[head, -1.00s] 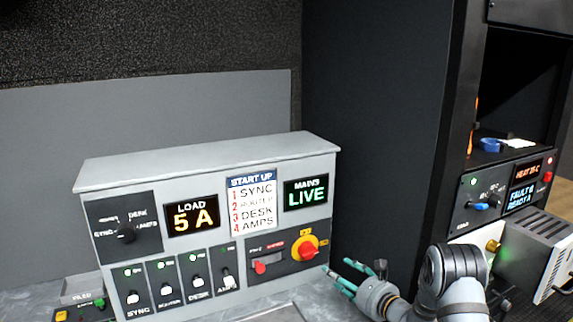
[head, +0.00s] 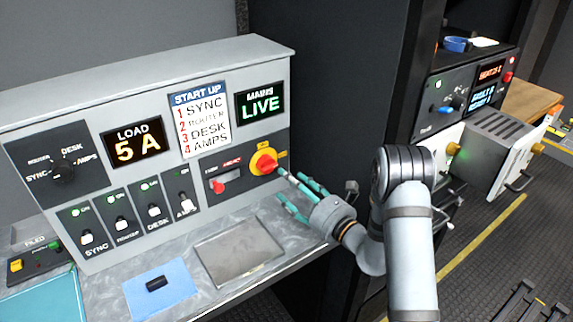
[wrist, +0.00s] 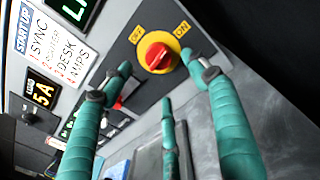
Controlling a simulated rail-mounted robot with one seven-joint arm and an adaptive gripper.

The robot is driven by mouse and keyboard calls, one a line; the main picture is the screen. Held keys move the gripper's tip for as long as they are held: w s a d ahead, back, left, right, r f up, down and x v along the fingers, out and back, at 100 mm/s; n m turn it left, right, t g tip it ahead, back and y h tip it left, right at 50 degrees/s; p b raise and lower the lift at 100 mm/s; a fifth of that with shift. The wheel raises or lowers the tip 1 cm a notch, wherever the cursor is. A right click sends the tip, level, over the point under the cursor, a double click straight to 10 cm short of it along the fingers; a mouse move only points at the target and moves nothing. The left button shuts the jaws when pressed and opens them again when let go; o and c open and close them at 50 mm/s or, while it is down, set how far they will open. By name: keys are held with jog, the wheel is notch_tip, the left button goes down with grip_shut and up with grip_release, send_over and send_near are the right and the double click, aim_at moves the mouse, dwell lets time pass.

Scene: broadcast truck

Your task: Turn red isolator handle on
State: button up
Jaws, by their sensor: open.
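The red isolator handle (head: 264,163) sits on a round yellow plate at the right end of the grey console's front. In the wrist view the handle (wrist: 158,57) lies between an OFF label on the left and an ON label on the right. Its exact pointing is hard to tell. My gripper (head: 289,184) has teal fingers, spread open and empty, just right of and below the handle. In the wrist view the open fingers (wrist: 163,82) reach toward the panel, two of them either side of the handle and a third below. I cannot see contact.
The MAINS display (head: 260,104) above the handle reads LIVE, and the LOAD display (head: 137,145) reads 5 A. A smaller red switch (head: 218,187) is left of the handle.

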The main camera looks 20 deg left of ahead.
aim_at(271, 169)
jog(key=p+x, duration=0.3)
jog(key=x, duration=0.6)
jog(key=shift+a, duration=0.15)
jog(key=c, duration=0.4)
jog(key=shift+s, duration=0.1)
jog(key=c, duration=0.7)
jog(key=shift+c, duration=0.3)
